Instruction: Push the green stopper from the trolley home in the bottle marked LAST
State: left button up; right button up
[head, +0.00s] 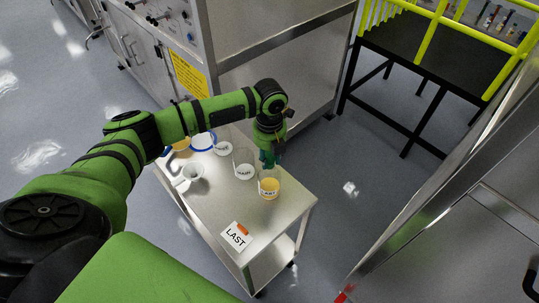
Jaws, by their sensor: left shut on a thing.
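My left gripper (268,147) points down over the steel trolley (285,222) and is shut on the green stopper (267,159). The stopper is directly above or at the mouth of a clear bottle (270,188) with yellow-orange contents and a white label. I cannot tell whether the stopper touches or sits in the neck. The label is small, but seems to read LAST. A white card (237,236) with LAST in black and an orange mark lies in front of this bottle. My right gripper is not in view.
More labelled glassware (244,171) stands left of the bottle, with a white funnel-like vessel (190,177) and a blue-rimmed round item (202,142) further left. Steel cabinets (250,45) stand behind. The trolley's front right is clear. A yellow-railed platform (425,60) is at upper right.

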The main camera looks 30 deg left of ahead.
aim_at(269, 155)
pick_arm(q)
jog(key=shift+p, duration=0.6)
dwell(0.8)
jog(key=shift+f+b, duration=0.85)
jog(key=shift+f, duration=0.65)
jog(key=o, duration=1.1)
jog(key=shift+r, duration=0.15)
notch_tip(269, 155, up, 12)
jog(key=shift+f, duration=0.1)
jog(key=shift+f, duration=0.1)
